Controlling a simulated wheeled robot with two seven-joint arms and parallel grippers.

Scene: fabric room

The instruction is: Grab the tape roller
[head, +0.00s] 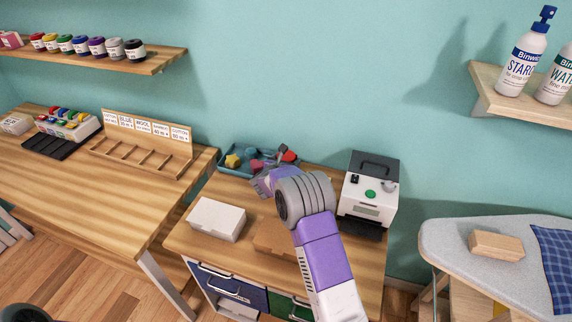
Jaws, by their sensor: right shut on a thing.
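My right arm reaches in from the bottom over the small wooden cabinet. Its gripper (266,180) is beyond the grey wrist, at the front edge of the blue tray (234,158). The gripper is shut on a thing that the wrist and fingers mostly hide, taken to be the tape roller. I cannot make out its shape. No other tape roller shows clearly. The tray holds a yellow star-shaped piece (232,161) and red pieces (289,157) close to the gripper. My left gripper is not in view.
A white box (216,219) and a brown box (273,238) stand on the cabinet top, left of and partly behind my forearm. A white-and-black machine (369,190) stands close on the right. An ironing board (450,245) is farther right. The left table's front (110,210) is clear.

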